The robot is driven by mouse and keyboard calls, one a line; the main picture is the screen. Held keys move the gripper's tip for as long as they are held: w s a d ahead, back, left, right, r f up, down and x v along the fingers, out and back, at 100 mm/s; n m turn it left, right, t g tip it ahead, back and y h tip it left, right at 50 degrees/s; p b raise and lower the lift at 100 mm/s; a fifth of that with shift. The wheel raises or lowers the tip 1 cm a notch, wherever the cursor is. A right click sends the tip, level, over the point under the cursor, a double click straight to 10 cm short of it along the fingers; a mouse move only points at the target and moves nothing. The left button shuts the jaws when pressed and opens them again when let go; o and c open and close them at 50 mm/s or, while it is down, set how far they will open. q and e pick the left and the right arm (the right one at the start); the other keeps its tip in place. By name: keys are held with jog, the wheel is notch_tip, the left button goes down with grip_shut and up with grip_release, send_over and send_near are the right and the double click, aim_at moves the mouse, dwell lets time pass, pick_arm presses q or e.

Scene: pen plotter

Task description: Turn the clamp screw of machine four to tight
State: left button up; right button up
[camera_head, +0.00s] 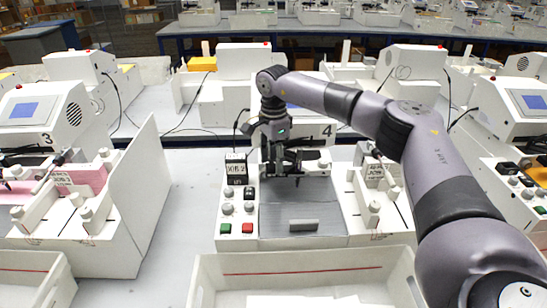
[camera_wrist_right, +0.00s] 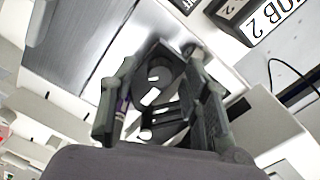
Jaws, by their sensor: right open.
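Machine four (camera_head: 327,129) stands in the middle of the head view, with a grey plotting bed (camera_head: 325,200) at its front. My right gripper (camera_head: 286,172) is over the back part of this bed, pointing down. In the right wrist view the gripper (camera_wrist_right: 160,70) is open, with its fingers spread around a dark carriage part (camera_wrist_right: 158,92) with a rounded opening. I cannot tell whether the fingers touch it. A purple strip (camera_wrist_right: 123,101) shows beside the left finger. The clamp screw cannot be made out clearly. My left gripper is not in view.
A JOB 2 sign (camera_head: 236,168) stands at the bed's left, above knobs and green and red buttons. A white bin (camera_head: 212,270) stands in front. Machine three (camera_head: 45,136) is left; another machine is right.

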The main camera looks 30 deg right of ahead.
jog(key=shift+c, duration=0.3)
grip_shut()
dwell(0.5)
jog(key=m, duration=0.4)
jog(key=shift+m, duration=0.3)
jog(key=m, duration=0.5)
jog(key=shift+r+m+p, duration=0.1)
jog(key=shift+m+p, duration=0.2)
jog(key=shift+p, duration=0.05)
jog(key=m, duration=0.9)
jog(key=shift+w+m+p, duration=0.1)
jog(key=shift+m+p, duration=0.2)
